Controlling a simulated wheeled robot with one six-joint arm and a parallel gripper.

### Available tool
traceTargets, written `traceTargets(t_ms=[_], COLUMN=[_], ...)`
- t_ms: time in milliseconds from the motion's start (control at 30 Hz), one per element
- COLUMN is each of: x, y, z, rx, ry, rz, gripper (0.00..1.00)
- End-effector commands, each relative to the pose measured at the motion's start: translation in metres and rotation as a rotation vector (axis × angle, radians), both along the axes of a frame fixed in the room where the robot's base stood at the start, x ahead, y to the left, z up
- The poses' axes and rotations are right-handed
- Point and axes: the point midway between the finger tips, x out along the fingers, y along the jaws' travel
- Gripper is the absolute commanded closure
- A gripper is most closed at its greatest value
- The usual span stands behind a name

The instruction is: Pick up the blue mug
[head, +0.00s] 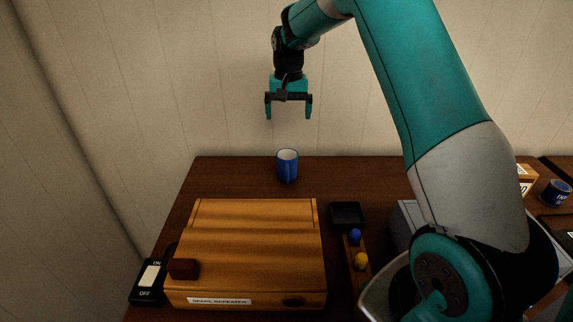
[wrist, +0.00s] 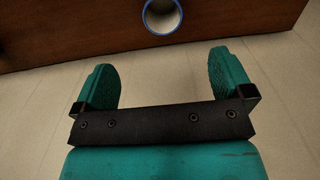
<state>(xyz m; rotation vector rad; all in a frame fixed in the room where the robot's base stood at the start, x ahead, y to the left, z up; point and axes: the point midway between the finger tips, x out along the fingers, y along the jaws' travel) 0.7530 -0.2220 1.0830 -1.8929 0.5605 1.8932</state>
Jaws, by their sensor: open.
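The blue mug (head: 287,167) stands upright near the back edge of the dark wooden table in the head view, its pale inside showing. In the wrist view the mug (wrist: 162,16) shows from above as a blue rim, cut by the top edge. My gripper (head: 288,115) hangs pointing down above the mug in the head view, clear of it. In the wrist view my gripper (wrist: 165,75) has its two teal fingers apart with nothing between them. The mug lies beyond the fingertips there. I cannot make out the mug's handle.
A wooden box (head: 250,245) labelled "SPARE REPEATER" lies in front of the mug. An ON/OFF switch (head: 149,278) is at left. A black tray (head: 347,214) and a strip with blue and yellow knobs (head: 356,266) stand right of the box. Table around the mug is clear.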

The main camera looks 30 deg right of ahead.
Motion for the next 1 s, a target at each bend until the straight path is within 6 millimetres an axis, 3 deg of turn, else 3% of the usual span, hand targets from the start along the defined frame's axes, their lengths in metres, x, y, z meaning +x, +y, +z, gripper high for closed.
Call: traceTargets(t_ms=[500, 833, 1000], x=[0.001, 0.003, 0.004], y=[0.001, 0.0, 0.001], z=[-0.102, -0.13, -0.156], rx=[0.0, -0.001, 0.0], ry=[0.005, 0.004, 0.004], rz=[-0.003, -0.003, -0.003], gripper=[0.01, 0.01, 0.01])
